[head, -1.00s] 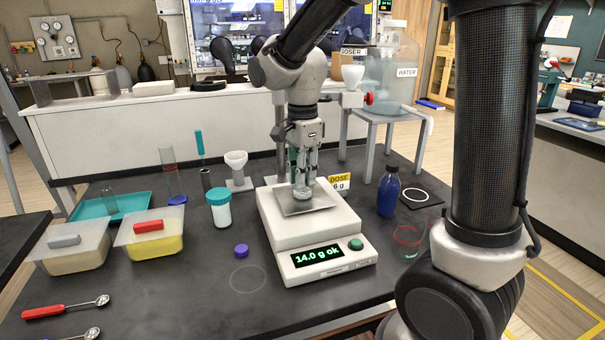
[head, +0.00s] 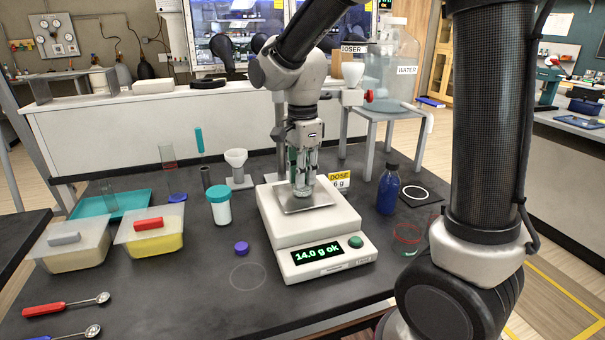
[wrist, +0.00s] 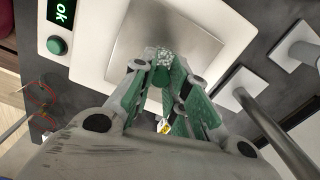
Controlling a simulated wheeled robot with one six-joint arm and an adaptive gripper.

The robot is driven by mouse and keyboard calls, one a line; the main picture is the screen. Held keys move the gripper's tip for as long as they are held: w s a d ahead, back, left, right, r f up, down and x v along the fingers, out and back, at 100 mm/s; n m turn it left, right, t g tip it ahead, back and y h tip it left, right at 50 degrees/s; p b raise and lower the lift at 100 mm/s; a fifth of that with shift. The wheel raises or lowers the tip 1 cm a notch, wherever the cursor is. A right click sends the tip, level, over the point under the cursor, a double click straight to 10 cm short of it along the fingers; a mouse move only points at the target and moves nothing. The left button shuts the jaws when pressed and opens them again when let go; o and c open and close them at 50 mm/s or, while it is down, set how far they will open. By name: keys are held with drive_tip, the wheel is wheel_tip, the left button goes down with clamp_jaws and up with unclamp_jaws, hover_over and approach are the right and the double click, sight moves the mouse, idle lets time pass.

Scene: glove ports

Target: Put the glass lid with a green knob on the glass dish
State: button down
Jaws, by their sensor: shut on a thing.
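A small clear glass dish (head: 303,190) stands on the steel pan of the white scale in the head view. White grains in it show in the wrist view (wrist: 164,54). My gripper (head: 303,178) points down over the dish and is shut on the green knob (wrist: 161,77) of the glass lid. The lid's clear glass is hard to make out. The knob is at the dish in the wrist view, but I cannot tell whether the lid touches the rim.
The scale (head: 318,262) reads "14.0 g ok". A blue bottle (head: 387,194) and a red-rimmed glass (head: 407,240) stand to its right. A white jar with a teal cap (head: 220,207), a purple cap (head: 241,248) and two lidded tubs (head: 155,243) are to its left.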

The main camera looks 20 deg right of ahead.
drive_tip(key=c, duration=1.3)
unclamp_jaws()
drive_tip(key=shift+r, duration=0.1)
wheel_tip(320, 180, up, 12)
drive_tip(key=shift+f, duration=0.1)
